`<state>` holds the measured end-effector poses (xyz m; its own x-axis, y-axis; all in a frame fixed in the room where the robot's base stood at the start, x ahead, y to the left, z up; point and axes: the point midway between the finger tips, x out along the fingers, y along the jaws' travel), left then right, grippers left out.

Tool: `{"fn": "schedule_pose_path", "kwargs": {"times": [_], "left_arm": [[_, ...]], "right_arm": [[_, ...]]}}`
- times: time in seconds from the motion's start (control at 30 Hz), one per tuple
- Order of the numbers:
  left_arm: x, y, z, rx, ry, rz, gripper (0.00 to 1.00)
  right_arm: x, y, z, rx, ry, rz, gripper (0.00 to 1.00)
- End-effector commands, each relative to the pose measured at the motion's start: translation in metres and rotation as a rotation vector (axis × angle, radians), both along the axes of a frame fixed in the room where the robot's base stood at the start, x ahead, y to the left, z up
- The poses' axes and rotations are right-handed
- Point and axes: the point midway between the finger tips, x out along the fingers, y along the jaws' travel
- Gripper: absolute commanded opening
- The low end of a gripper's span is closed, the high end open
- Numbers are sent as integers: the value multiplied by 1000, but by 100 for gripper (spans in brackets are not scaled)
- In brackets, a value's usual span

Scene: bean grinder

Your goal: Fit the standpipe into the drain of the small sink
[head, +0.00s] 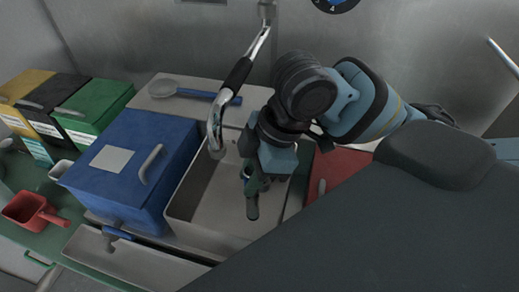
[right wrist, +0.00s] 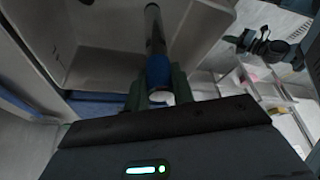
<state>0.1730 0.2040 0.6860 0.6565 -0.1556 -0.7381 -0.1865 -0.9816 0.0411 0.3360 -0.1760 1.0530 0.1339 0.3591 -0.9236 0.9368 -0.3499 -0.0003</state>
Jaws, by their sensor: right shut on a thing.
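The small sink (head: 192,212) is a grey metal basin to the right of a blue box. My right gripper (head: 254,182) is over the basin, pointing down. It is shut on the standpipe (head: 252,206), which looks like a short dark tube in the head view. In the right wrist view my gripper (right wrist: 158,94) has its fingers on both sides of the standpipe (right wrist: 155,30), a grey tube with a blue band near the fingers. The pipe reaches into the basin (right wrist: 95,72). I cannot make out the drain in either view. My left gripper does not show clearly.
A chrome faucet (head: 216,137) with a black grip hangs over the basin. The lidded blue box (head: 128,165) stands close on the left. A ladle with a blue handle (head: 197,95) lies behind. A red scoop (head: 34,210) and several coloured bins are farther left. A red surface (head: 340,168) lies right.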

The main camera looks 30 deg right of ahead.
Motion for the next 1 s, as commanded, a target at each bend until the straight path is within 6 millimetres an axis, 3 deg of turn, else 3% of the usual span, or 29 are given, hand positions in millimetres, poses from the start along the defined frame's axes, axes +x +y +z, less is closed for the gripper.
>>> {"fn": "schedule_pose_path", "kwargs": {"times": [0.4, 0.9, 1.0], "left_arm": [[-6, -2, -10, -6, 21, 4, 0], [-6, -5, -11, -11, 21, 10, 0], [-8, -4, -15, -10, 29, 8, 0]], "right_arm": [[63, -62, -9, 1, 2, -5, 0], [83, -82, -10, 1, -1, -4, 0], [81, -80, -30, 0, 5, 1, 0]]}}
